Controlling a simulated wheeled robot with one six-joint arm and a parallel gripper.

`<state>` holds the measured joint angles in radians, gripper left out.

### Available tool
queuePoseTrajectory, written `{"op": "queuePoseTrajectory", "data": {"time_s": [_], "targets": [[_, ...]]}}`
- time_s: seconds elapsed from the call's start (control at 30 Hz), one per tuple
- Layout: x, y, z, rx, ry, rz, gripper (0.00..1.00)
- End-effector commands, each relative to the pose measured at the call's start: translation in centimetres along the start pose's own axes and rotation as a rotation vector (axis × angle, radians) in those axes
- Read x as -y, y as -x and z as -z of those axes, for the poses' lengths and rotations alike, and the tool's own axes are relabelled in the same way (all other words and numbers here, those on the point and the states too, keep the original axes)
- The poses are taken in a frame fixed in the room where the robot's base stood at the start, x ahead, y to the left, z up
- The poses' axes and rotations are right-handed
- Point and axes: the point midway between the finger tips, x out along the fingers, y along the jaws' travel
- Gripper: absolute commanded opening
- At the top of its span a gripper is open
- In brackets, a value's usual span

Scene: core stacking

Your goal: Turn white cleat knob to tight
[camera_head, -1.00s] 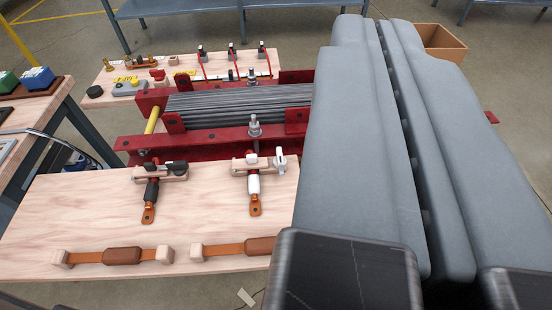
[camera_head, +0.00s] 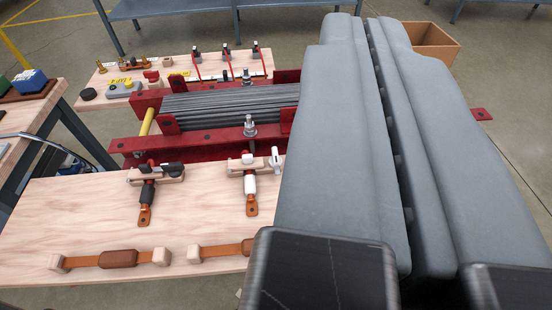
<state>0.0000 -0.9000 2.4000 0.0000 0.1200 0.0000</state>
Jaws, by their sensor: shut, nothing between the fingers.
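The white cleat knob (camera_head: 275,160) stands upright at the right end of a pale wooden cleat (camera_head: 258,170) on the near wooden board. A white-sleeved cable end (camera_head: 249,184) with a copper lug (camera_head: 252,206) passes through this cleat. My gripper (camera_head: 364,18) fills the right side of the picture with two long grey fingers. The fingers are shut with nothing between them. They lie to the right of the knob in the picture, apart from it, and hide the right part of the board. How tight the knob is cannot be told.
A second cleat with a black knob (camera_head: 172,168) sits left of the white one. Brown straps (camera_head: 118,259) lie along the board's near edge. A red clamp frame (camera_head: 185,142) with stacked grey plates (camera_head: 230,102) stands behind. A cardboard box (camera_head: 432,45) is at far right.

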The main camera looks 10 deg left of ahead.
Motion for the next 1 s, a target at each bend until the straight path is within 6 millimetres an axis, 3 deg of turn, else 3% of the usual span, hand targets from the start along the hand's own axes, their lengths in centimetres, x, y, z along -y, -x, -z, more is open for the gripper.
{"op": "queuePoseTrajectory", "data": {"time_s": [0.13, 0.27, 0.37, 0.67, 1.0], "targets": [[0.0, 0.0, 0.0, 0.0, 0.0, 0.0, 0.0], [0.0, -0.3, -0.1, 0.01, 0.001, 0.001, 0.21], [0.1, -1.5, -0.7, 0.052, 0.007, 0.004, 0.21], [1.0, -8.3, -4.8, 0.326, 0.049, 0.037, 0.21], [2.5, -15.2, -11.0, 0.658, 0.101, 0.102, 0.21]]}}
